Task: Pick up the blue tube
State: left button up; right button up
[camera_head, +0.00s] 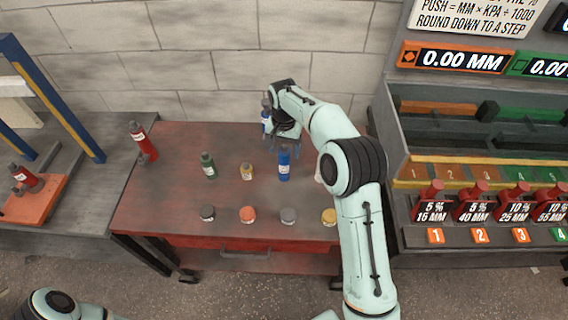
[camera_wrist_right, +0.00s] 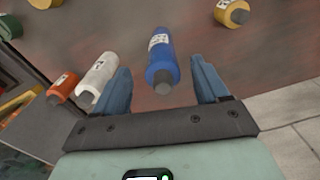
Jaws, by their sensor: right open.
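The blue tube (camera_head: 284,164) stands on the red table, dark cap up, with a white label. My right gripper (camera_head: 285,137) is above and behind it in the head view. In the right wrist view, the blue tube (camera_wrist_right: 160,58) lies in line with the gap between the two open fingers of my right gripper (camera_wrist_right: 160,72). No finger visibly grips it, and the gap is empty of anything held. My left gripper is out of view; only part of my left arm shows at the bottom left.
A green tube (camera_head: 208,166) and a yellow tube (camera_head: 246,172) stand left of the blue one. White (camera_wrist_right: 97,76) and orange (camera_wrist_right: 63,87) tubes are on its other side. Several jars line the table's front.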

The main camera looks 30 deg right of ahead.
aim_at(284, 157)
jog(key=shift+w+d+f, duration=0.1)
jog(key=shift+w+f, duration=0.05)
jog(key=shift+f, duration=1.25)
jog(key=shift+w+d+f, duration=0.1)
jog(key=shift+w+f, duration=0.05)
jog(key=shift+f, duration=1.2)
jog(key=shift+r, duration=0.1)
grip_shut()
